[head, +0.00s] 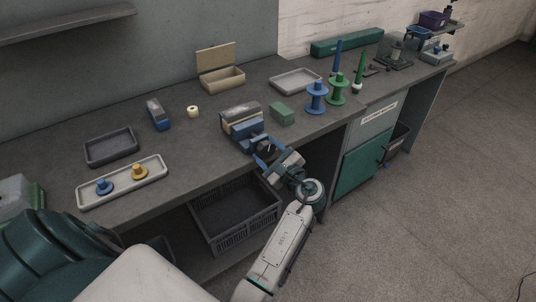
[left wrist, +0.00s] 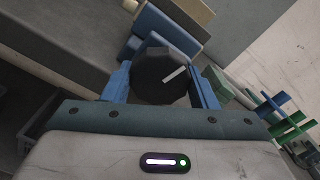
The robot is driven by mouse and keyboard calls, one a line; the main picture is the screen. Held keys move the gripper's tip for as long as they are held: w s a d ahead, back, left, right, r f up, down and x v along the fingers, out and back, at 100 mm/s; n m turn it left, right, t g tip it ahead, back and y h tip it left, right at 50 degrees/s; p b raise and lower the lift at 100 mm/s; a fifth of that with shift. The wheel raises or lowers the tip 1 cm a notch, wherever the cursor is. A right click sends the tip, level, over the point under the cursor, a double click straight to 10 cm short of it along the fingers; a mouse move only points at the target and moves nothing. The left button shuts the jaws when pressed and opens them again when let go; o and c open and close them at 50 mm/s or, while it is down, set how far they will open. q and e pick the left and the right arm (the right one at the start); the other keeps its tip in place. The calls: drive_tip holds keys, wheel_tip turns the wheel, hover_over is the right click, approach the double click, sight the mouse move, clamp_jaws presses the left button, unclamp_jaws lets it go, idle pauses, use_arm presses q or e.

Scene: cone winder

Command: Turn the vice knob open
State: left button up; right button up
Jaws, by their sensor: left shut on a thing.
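The vice (head: 243,122) is blue with pale jaws and sits at the front edge of the workbench; part of it also shows in the left wrist view (left wrist: 170,25). Its knob (left wrist: 160,75) is dark and round with a white mark slanting up to the right. My left gripper (left wrist: 161,88) has its two blue fingers on either side of the knob, shut on it. In the head view my left gripper (head: 269,153) reaches the vice from the front and hides most of the knob. My right gripper is not in view.
Blue (head: 317,97) and green (head: 337,90) spools stand right of the vice, past a green block (head: 282,114). A pale tray (head: 122,182) with blue and yellow pieces lies at the left. A dark crate (head: 236,214) is under the bench. The floor at right is clear.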

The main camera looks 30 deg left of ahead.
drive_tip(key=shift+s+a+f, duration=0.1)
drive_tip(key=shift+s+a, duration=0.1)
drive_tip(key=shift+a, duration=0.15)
use_arm(q)
drive_tip(key=o, duration=1)
drive_tip(key=shift+a, duration=0.1)
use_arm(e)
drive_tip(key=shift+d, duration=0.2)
